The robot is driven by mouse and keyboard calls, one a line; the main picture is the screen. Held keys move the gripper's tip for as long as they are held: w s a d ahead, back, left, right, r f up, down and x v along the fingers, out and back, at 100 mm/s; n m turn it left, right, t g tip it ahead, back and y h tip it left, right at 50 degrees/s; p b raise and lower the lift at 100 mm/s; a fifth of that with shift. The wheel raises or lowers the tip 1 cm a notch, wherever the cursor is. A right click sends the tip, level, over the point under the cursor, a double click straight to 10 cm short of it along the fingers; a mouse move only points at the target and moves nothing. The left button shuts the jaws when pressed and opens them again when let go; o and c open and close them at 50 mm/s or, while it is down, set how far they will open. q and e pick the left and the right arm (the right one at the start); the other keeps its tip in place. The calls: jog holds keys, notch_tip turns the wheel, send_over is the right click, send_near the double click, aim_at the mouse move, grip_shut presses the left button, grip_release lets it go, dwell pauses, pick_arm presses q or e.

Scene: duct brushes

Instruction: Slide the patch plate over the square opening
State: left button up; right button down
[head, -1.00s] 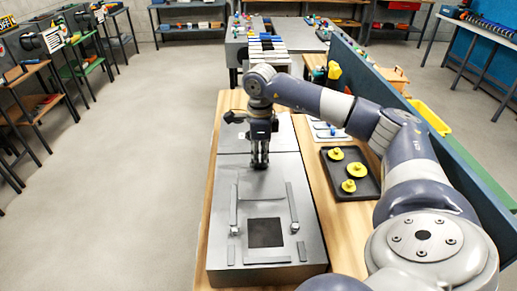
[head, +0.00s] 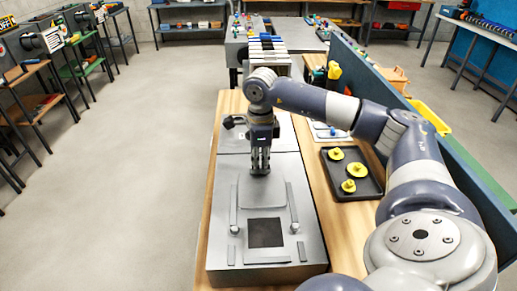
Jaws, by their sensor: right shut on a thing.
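The patch plate (head: 262,192) is a thin grey plate lying on top of the long grey metal duct (head: 222,205), between two side rails. The square opening (head: 265,233) is dark and lies just in front of the plate, nearer to me, and shows uncovered. My right gripper (head: 260,171) points down at the plate's far part and is shut on it. The exact grip, on a handle or an edge, is hidden by the fingers. My left gripper is not in view.
The duct rests on a wooden bench (head: 316,195). A black tray (head: 368,187) with yellow knobbed pieces (head: 357,169) stands to the right. A blue-grey panel (head: 462,158) runs along the bench's right side. A flat strip (head: 267,260) lies before the opening.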

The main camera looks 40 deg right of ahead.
aim_at(262, 200)
jog(key=shift+s+a, duration=0.25)
jog(key=shift+s, duration=0.05)
jog(key=shift+s+a, duration=0.9)
jog(key=shift+s, duration=0.15)
jog(key=shift+s, duration=0.1)
dwell(0.3)
jog(key=shift+s+a+b, duration=0.4)
jog(key=shift+s+a, duration=0.55)
jog(key=shift+s, duration=0.1)
jog(key=shift+s+a+b, duration=0.3)
jog(key=shift+s+a, duration=0.7)
jog(key=shift+s, duration=0.15)
jog(key=shift+s+a+b, duration=0.4)
jog(key=shift+s+a, duration=0.55)
jog(key=shift+s, duration=0.2)
